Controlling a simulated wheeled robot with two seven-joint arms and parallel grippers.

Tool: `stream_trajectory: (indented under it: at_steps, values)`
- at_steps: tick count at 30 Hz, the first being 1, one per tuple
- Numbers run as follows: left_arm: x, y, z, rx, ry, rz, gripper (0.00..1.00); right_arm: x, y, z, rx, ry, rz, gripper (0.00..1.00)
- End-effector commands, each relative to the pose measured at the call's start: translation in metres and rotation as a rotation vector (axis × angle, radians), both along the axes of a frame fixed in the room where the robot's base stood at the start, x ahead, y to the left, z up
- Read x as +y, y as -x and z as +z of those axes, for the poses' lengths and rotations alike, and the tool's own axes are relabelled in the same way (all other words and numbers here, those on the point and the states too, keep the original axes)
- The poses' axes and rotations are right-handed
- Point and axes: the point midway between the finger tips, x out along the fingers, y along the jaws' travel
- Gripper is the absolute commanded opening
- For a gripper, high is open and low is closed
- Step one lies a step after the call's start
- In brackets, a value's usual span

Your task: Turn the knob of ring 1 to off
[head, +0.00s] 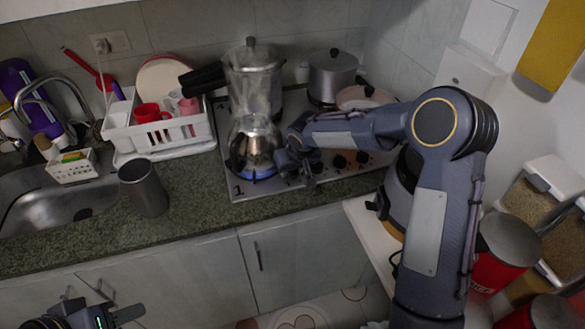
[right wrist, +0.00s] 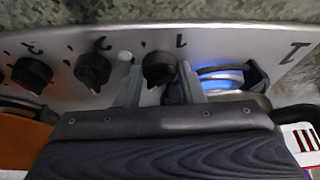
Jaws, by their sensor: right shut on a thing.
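The knob of ring 1 (right wrist: 158,66) is a black knob under the printed 1 on the steel stove panel in the right wrist view. My right gripper (right wrist: 160,84) has one finger on each side of this knob and is shut on it; in the head view the gripper (head: 298,162) is at the stove's front, and the arm hides part of the panel. Ring 1 (right wrist: 225,76) shows a blue flame. A glass-and-metal pot (head: 250,142) stands over that flame in the head view. My left gripper (head: 105,313) is at the bottom left, partly cut off; its jaw state is unclear.
Knobs 2 (right wrist: 92,72) and 3 (right wrist: 32,74) are beside the held knob. A tall pot (head: 253,80) and a lidded pot (head: 332,76) stand behind. A grey cup (head: 144,188) and a dish rack (head: 160,134) are left of the stove. The counter front is mostly clear.

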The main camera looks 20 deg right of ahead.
Motion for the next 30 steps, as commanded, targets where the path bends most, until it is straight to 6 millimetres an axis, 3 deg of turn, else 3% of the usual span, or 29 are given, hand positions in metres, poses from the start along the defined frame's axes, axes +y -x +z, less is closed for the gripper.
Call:
stream_trajectory:
  at_steps: [18,30]
  values:
    - [0.000,0.000,0.019,0.000,0.000,0.000,0.36,-0.005,-0.003,0.001,-0.001,-0.003,0.515,0.12]
    - [0.000,0.000,0.021,0.000,0.000,0.000,0.36,-0.006,-0.004,0.001,-0.002,0.000,0.696,0.12]
